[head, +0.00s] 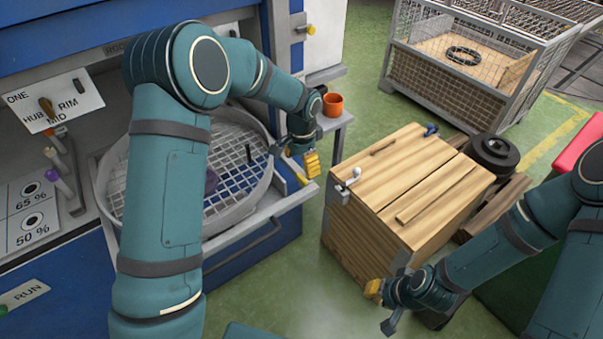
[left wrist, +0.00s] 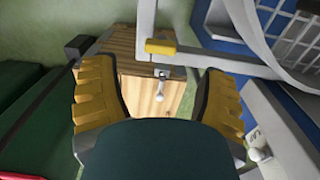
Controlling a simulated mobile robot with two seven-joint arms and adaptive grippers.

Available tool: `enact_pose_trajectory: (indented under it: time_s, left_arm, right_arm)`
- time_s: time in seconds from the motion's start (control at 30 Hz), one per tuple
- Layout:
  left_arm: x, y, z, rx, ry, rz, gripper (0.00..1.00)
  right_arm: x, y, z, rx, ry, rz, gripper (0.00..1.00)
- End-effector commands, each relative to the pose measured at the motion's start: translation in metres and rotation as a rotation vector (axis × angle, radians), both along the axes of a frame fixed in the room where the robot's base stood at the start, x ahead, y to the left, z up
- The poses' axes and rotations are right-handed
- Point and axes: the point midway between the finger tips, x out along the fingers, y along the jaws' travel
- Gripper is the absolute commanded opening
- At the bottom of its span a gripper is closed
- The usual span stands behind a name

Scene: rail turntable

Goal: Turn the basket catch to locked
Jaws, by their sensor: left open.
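The round mesh basket (head: 262,185) sits in the pulled-out tray of the blue machine; its rim shows at the upper right of the left wrist view (left wrist: 245,20). A yellow-ended bar (left wrist: 160,46) by the basket may be the catch; I cannot tell its setting. My left gripper (head: 296,160) is open and empty above the tray's right front corner. In the left wrist view its yellow-padded fingers (left wrist: 160,82) stand apart, with the yellow end beyond them. My right gripper (head: 381,305) is apart from the basket, low in front of the wooden crate, and looks open and empty.
The wooden crate (head: 372,225) has a white-knobbed lever (head: 350,178) on its corner. An orange cup (head: 332,104) stands on a small shelf behind my left gripper. A wire cage (head: 440,75) stands at the back. Green floor is free between machine and crate.

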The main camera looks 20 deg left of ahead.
Motion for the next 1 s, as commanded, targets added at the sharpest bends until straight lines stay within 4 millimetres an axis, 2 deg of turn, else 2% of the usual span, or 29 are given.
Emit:
enact_pose_trajectory:
  time_s: [0.1,0.33,0.5,1.0]
  left_arm:
    - [0.001,0.0,0.025,0.0,-0.002,0.0,0.73]
    - [0.0,0.0,0.052,0.001,0.0,-0.002,0.73]
    - [0.0,0.0,0.058,0.001,0.001,-0.001,0.73]
    - [0.0,0.0,0.057,0.001,0.002,-0.001,0.73]
  right_arm:
    - [0.0,0.0,0.0,0.0,0.0,0.0,0.29]
    - [0.0,0.0,0.0,0.0,0.0,0.0,0.29]
    - [0.0,0.0,0.0,0.0,0.0,0.0,0.29]
    - [0.0,0.0,0.0,0.0,0.0,0.0,0.29]
